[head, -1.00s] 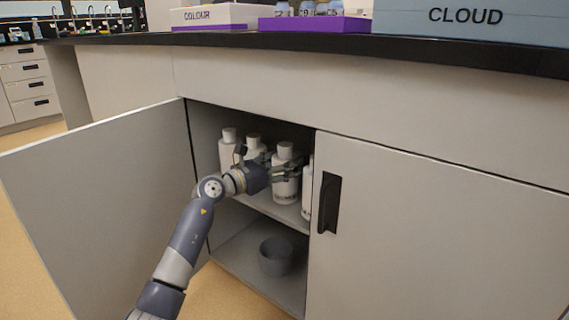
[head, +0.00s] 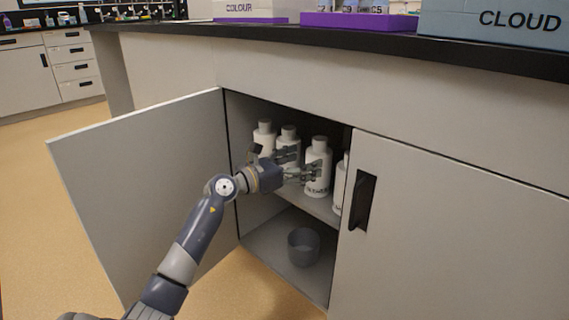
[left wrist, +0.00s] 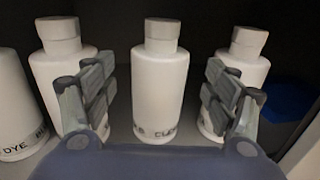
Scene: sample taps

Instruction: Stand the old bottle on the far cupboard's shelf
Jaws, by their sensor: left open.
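Several white bottles with grey-white caps stand upright on the upper shelf (head: 322,209) of the open cupboard. My left gripper (head: 299,165) is open in the cupboard opening, in front of them. In the left wrist view its spread fingers (left wrist: 160,98) stand either side of a middle bottle (left wrist: 160,80), with a gap on each side. That bottle appears to be the labelled one (head: 318,165) in the head view; its label starts "CLE". I cannot tell which bottle is the old one. My right gripper is out of view.
The left door (head: 140,180) stands wide open; the right door (head: 450,240) is shut. Neighbouring bottles (left wrist: 62,80) and (left wrist: 236,75) stand close behind the fingers. The black worktop (head: 400,48) overhangs above.

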